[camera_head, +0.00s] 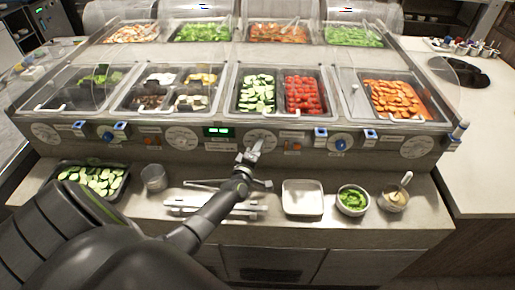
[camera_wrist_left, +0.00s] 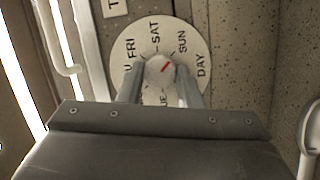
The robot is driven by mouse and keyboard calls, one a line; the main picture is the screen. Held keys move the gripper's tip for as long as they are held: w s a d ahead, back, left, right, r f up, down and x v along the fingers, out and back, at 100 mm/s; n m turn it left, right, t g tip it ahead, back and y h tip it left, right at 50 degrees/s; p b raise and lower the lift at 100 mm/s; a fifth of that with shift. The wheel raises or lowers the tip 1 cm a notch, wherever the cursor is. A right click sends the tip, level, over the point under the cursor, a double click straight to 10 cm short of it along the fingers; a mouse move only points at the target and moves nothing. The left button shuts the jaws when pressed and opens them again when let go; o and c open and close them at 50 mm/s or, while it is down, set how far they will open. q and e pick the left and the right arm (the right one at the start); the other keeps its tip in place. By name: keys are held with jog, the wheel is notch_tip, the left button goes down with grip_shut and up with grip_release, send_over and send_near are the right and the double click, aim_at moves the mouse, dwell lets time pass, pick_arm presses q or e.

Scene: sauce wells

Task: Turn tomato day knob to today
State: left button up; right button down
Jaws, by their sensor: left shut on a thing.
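The tomato day knob (camera_wrist_left: 160,69) is a small grey knob with a red mark at the centre of a white day dial (camera_wrist_left: 185,37). SAT, SUN, FRI and DAY are readable on the dial; other lettering is partly hidden by my fingers. The red mark slants up and right, roughly toward SUN. My left gripper (camera_wrist_left: 160,85) has its two fingers shut on the knob, one on each side. In the head view, my left gripper (camera_head: 250,156) reaches the dial (camera_head: 262,138) on the front panel below the tomato well (camera_head: 303,94). My right gripper is out of view.
A green-lit display (camera_head: 218,131), too small to read, sits left of the dial. Other dials (camera_head: 182,138) and blue knobs line the panel. A white tray (camera_head: 303,198), a bowl of greens (camera_head: 353,200) and a metal cup (camera_head: 154,178) stand on the counter below.

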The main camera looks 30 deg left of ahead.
pick_arm(q)
jog(key=o, duration=1)
jog(key=shift+c, duration=0.2)
jog(key=v, duration=1.7)
jog(key=shift+s+b, duration=0.15)
jog(key=shift+b, duration=0.25)
jog(key=shift+d, duration=0.1)
jog(key=shift+d, duration=0.1)
